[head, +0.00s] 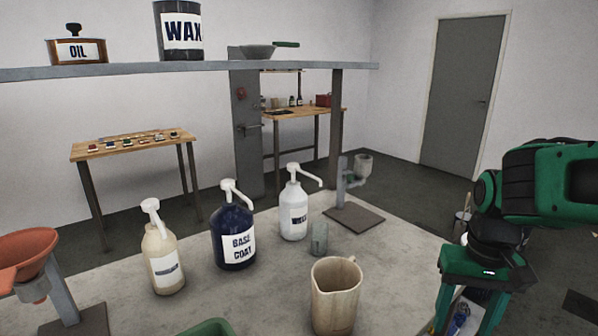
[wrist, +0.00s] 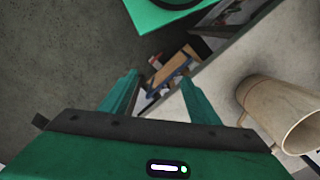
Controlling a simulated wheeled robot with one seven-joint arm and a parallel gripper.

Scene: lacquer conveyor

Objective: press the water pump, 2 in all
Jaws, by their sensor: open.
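Three pump bottles stand in a row on the grey worktop. The white bottle (head: 293,214) is at the right of the row; its label is small and blurred, seemingly reading water, and its white pump head (head: 294,170) is up with the spout pointing right. The dark blue bottle (head: 233,228) reads BASE COAT. The cream bottle (head: 162,250) at the left has an unreadable label. My gripper (head: 461,318) is at the lower right, well away from the pumps and pointing down. In the wrist view my gripper (wrist: 158,85) is open with nothing between its fingers.
A beige jug (head: 335,300) stands at the worktop's front, between my gripper and the bottles; it also shows in the wrist view (wrist: 262,100). A small grey-green cup (head: 319,239) is beside the white bottle. A stand (head: 354,215) is behind it. An orange funnel (head: 28,255) is left.

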